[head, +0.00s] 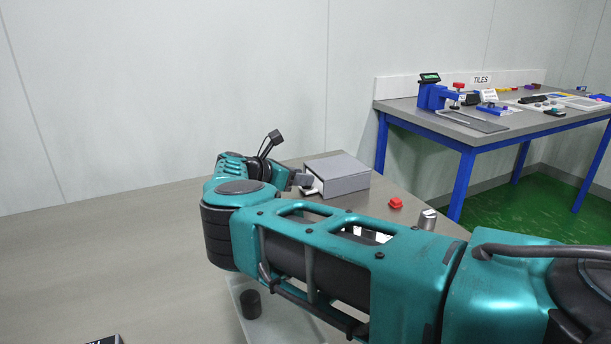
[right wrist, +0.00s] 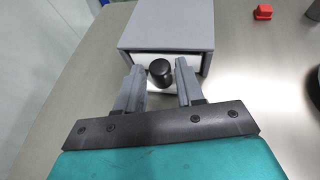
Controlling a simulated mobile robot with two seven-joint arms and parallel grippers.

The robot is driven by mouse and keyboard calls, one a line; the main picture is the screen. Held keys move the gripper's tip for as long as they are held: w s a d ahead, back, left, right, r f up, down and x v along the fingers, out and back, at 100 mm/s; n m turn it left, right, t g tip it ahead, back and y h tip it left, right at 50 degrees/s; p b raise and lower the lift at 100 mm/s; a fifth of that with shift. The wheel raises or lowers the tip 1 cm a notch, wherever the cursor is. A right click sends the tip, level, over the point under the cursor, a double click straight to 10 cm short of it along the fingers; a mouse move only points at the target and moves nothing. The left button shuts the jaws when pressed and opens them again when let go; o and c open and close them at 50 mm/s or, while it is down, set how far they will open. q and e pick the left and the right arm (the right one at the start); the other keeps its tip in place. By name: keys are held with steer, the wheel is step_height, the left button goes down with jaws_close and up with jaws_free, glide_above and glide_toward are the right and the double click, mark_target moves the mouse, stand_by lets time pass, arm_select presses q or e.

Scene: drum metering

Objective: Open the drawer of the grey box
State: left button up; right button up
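The grey box (head: 338,174) stands on the table near its far edge, and it also shows at the top of the right wrist view (right wrist: 170,24). Its white drawer front (right wrist: 190,63) faces my right gripper and carries a black round knob (right wrist: 161,72). I cannot tell whether the drawer is flush with the box. My right gripper (right wrist: 160,76) is open, with one finger on each side of the knob and a small gap to it. In the head view my right gripper (head: 304,182) is at the box's left side, partly hidden by my arm. My left gripper is not in view.
A red piece (head: 396,203) and a metal cylinder (head: 428,219) are on the table right of the box. A black cylinder (head: 251,304) is in a pale tray (head: 284,328) below my arm. A blue-legged bench (head: 450,125) stands behind.

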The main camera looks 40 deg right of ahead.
steer(key=shift+d+f, duration=0.1)
steer(key=shift+d, duration=0.1)
steer(key=shift+c, duration=0.2)
jaws_close()
stand_by(0.4)
